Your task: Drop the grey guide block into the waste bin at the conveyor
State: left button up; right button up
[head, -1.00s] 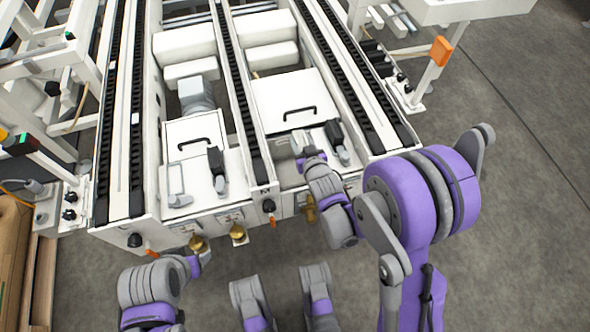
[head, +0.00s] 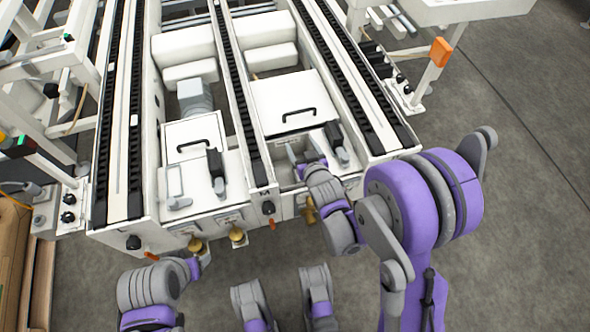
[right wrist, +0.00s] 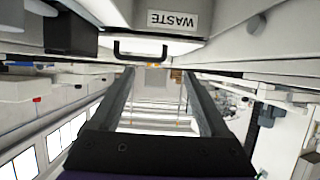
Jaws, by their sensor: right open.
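My right gripper (head: 302,152) is over the front of the right-hand conveyor bay, just below the white lid (head: 290,100) with a black handle. In the right wrist view its two dark fingers (right wrist: 155,100) stand wide apart with nothing held between them. A white label reading WASTE (right wrist: 173,20) shows upside down there, beside a black handle (right wrist: 155,48); it marks the waste bin. I cannot make out the grey guide block in either view.
Black-topped conveyor rails (head: 238,95) run along both sides of the bay. A dark upright clamp (head: 335,137) stands close to the right of my gripper. Brass knobs (head: 237,235) stick out at the front edge. Grey floor is clear at right.

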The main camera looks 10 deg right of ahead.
pick_arm(q)
jog(key=shift+p+v, duration=0.75)
jog(key=shift+v, duration=0.1)
pick_arm(e)
jog(key=v, duration=0.9)
jog(key=shift+s+r, duration=0.2)
jog(key=shift+s, duration=0.15)
pick_arm(q)
jog(key=shift+w, duration=0.15)
pick_arm(e)
jog(key=shift+d, duration=0.1)
jog(key=s+d+r+g, duration=0.1)
jog(key=s+r+g, duration=0.1)
jog(key=s+g, duration=0.5)
jog(key=s+d+r+g, duration=0.1)
jog(key=s+r+g, duration=0.1)
jog(key=s, duration=0.9)
pick_arm(q)
notch_tip(320, 180, up, 26)
jog(key=w+t+p, duration=0.1)
jog(key=p, duration=2.1)
pick_arm(e)
notch_tip(320, 180, up, 26)
jog(key=shift+w+d+t, duration=0.25)
jog(key=shift+w+t, duration=0.15)
